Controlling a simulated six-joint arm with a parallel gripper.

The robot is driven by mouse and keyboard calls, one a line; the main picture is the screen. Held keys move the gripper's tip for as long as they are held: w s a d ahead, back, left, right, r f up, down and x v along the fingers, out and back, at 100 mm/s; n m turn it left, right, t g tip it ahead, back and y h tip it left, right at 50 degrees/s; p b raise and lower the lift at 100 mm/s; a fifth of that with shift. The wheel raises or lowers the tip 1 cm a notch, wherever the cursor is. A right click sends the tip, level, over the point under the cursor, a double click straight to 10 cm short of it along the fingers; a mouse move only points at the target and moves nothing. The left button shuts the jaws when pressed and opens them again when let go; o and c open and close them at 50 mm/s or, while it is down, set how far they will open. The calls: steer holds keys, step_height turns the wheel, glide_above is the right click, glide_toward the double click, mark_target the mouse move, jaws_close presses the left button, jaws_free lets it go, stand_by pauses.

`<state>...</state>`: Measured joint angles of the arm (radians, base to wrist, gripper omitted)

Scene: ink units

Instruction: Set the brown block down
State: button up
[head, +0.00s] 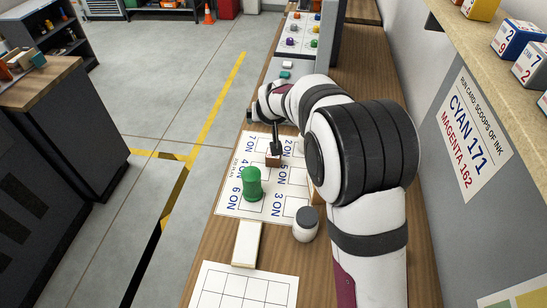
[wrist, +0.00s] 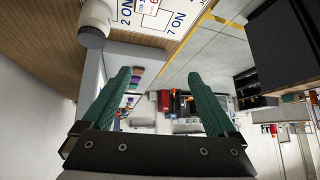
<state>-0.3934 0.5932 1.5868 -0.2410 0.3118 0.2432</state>
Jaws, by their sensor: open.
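The brown block (head: 272,161) appears to rest on the printed card (head: 228,205), near its far end, with a dark upright part above it. That dark part reaches up to just beneath my wrist; I cannot tell whether they touch. My gripper (wrist: 159,75) shows two green fingers spread wide with nothing between them. In the head view its fingers cannot be made out.
A green cylinder (head: 252,184) stands on the card. A white, dark-topped pot (head: 306,224) stands by its near right corner. A pale block (head: 247,244) and a gridded sheet (head: 240,290) lie nearer. Colored pieces (head: 300,30) sit at the far end. A wall shelf (head: 470,25) runs along the right.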

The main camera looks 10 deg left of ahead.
steer(key=w+f+g+h, duration=0.1)
steer(key=f, duration=0.4)
steer(key=w+f+m+g, duration=0.1)
steer(key=f, duration=0.5)
steer(key=w+d+f+m+g+h, duration=0.1)
steer(key=w+f, duration=0.1)
steer(key=f, duration=0.4)
steer(key=shift+f+h, duration=0.2)
steer(key=shift+h, duration=0.1)
jaws_close()
steer(key=shift+r, duration=2.25)
steer(key=s+d+r, duration=0.3)
steer(key=d+r, duration=0.4)
steer(key=d, duration=0.5)
steer(key=s+d+f+m+g+h, duration=0.1)
steer(key=s+d+m+g+h, duration=0.1)
steer(key=s+d+m, duration=0.35)
steer(key=s+d+m+g+h, duration=0.1)
steer(key=s+d+m, duration=0.2)
steer(key=d+m, duration=0.55)
steer(key=s+d+f+m+g+h, duration=0.15)
steer(key=s+d+m, duration=0.25)
steer(key=d, duration=0.6)
steer(key=f, duration=0.8)
steer(key=shift+s+f, duration=0.3)
steer(key=shift+f, duration=0.05)
